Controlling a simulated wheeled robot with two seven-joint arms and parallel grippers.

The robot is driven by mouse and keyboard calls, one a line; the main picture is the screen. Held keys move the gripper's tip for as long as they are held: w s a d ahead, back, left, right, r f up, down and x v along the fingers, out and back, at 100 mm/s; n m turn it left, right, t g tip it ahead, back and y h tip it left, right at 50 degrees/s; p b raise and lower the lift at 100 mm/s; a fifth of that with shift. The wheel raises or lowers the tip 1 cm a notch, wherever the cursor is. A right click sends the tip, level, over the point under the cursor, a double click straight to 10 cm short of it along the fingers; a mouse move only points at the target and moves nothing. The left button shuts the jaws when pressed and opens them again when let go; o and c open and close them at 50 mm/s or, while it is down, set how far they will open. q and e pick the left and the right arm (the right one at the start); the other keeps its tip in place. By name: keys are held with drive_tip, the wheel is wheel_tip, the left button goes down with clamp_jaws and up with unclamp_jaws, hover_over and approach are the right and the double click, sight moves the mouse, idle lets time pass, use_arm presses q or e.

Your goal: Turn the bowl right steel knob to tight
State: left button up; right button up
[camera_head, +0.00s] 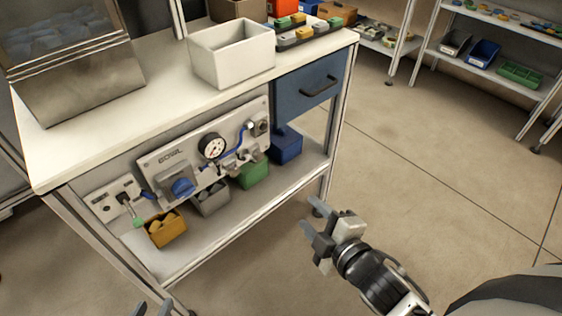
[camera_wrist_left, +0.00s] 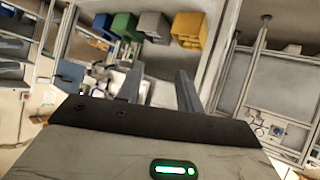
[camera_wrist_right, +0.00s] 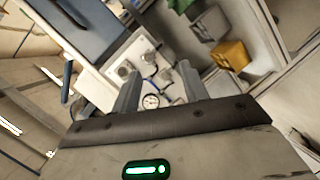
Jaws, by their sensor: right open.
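The panel marked BOWL (camera_head: 170,158) stands under the worktop, with a round gauge (camera_head: 212,147) and a blue knob (camera_head: 182,187). A small steel fitting (camera_head: 250,126) shows at its upper right, by the end of a blue tube; I cannot tell its setting. The gauge also shows between my fingers in the right wrist view (camera_wrist_right: 151,101). My right gripper (camera_head: 313,235) is open and empty, out in front of the bench and to the right of the panel, apart from it. My left gripper (camera_head: 153,309) is open at the bottom edge, below the lower shelf.
Yellow (camera_head: 165,229), grey (camera_head: 212,199), green (camera_head: 253,173) and blue (camera_head: 285,146) bins stand on the lower shelf near the panel. A blue drawer (camera_head: 308,88) hangs above right. A bench leg (camera_head: 330,140) stands at the right. Open floor (camera_head: 430,190) lies right of the bench.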

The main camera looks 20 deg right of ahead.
drive_tip(key=w+d+n+t+y+b, duration=0.1)
drive_tip(key=w+d+n+t+b, duration=0.15)
drive_tip(key=n, duration=0.95)
drive_tip(key=n+y, duration=0.3)
drive_tip(key=n, duration=0.9)
approach(261, 157)
drive_tip(key=x, duration=0.8)
drive_tip(key=shift+w+r+p, duration=0.1)
drive_tip(key=shift+w+p, duration=0.15)
drive_tip(key=shift+p, duration=0.1)
use_arm(q)
drive_tip(key=shift+w+d+f+t, duration=0.1)
drive_tip(key=shift+d+f+t, duration=0.1)
drive_tip(key=shift+t, duration=0.1)
use_arm(e)
clamp_jaws()
